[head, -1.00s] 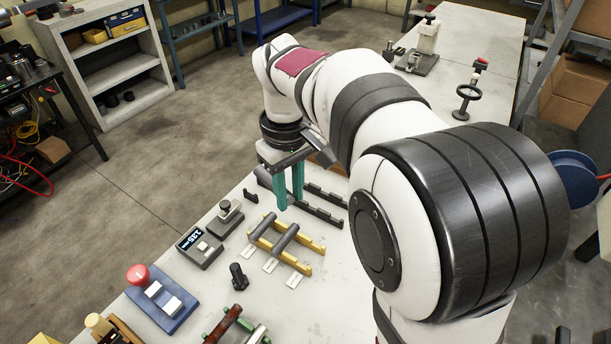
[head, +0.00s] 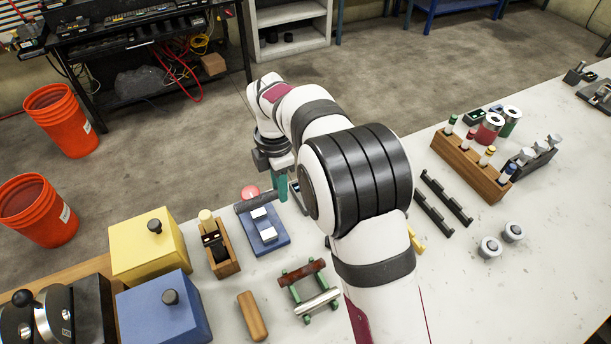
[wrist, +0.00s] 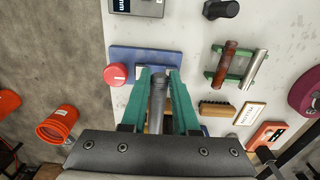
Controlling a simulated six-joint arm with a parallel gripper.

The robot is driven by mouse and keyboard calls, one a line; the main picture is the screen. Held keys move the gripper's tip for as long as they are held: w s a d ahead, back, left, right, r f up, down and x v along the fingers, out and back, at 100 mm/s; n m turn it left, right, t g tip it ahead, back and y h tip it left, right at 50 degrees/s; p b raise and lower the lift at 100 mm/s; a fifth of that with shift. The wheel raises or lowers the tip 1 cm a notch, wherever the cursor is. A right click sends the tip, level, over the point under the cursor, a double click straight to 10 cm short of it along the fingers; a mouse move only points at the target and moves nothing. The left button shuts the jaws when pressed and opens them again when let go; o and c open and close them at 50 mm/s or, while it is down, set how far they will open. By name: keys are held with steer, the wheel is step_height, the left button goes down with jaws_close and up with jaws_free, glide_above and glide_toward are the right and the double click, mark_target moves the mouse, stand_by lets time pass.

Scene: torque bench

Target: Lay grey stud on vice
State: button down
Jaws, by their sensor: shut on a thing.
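The grey stud (head: 254,201) is a dark grey rod gripped between the teal fingers of my gripper (head: 281,187). In the wrist view the stud (wrist: 157,97) lies between the two fingers of my gripper (wrist: 158,75), clear of the bench. A green rack (head: 296,280) on the bench holds a red-brown rod and a silver rod.
A wooden block with a cream knob (head: 219,250), a yellow box (head: 150,245) and a blue box (head: 165,315) stand left of the panel. Orange buckets (head: 62,120) stand on the floor.

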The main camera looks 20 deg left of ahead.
steer(key=shift+w+f, duration=0.1)
steer(key=shift+f, duration=2.8)
steer(key=shift+d+f, duration=0.1)
steer(key=shift+f, duration=0.15)
steer(key=shift+f, duration=0.35)
steer(key=shift+f, duration=0.2)
steer(key=shift+f, duration=0.4)
steer(key=shift+f, duration=0.85)
stand_by(0.7)
steer(key=c, duration=0.6)
jaws_free()
